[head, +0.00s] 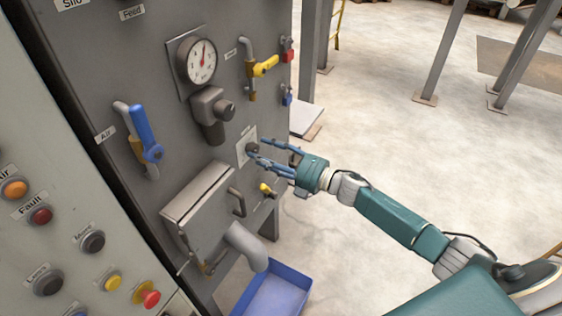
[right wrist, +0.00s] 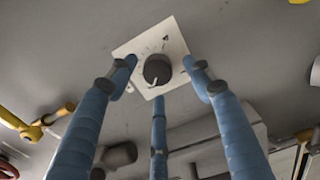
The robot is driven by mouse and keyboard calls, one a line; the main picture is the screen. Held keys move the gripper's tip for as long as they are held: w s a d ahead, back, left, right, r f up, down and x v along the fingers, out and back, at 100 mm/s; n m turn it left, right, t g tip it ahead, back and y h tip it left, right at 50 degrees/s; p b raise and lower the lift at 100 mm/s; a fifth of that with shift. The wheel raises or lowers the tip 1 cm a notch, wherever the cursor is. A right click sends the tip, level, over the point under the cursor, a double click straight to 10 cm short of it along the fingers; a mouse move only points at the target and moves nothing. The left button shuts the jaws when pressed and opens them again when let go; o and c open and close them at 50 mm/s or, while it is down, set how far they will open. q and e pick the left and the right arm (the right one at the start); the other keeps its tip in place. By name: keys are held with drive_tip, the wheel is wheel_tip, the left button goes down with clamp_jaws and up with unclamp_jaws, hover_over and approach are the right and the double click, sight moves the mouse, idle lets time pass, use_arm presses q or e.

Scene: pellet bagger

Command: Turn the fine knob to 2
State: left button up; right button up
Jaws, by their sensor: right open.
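A dark round knob (right wrist: 157,69) sits on a square white dial plate (right wrist: 170,34) on the grey machine panel. In the right wrist view a pale pointer line on the knob points toward the picture's bottom, slightly left; the dial numbers are too small to read. In the head view the knob (head: 252,148) and its plate (head: 241,158) are partly covered by fingers. My right gripper (head: 258,149) is open, its blue fingers spread around the knob. In the right wrist view there are visible gaps between fingertips and knob. My left gripper is not in view.
A gauge (head: 201,61), a yellow-handled valve (head: 265,66) and a blue-handled valve (head: 146,133) are on the panel. A grey box with a spout (head: 245,247) is below, above a blue bin (head: 275,291).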

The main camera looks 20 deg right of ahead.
drive_tip(key=v, duration=1)
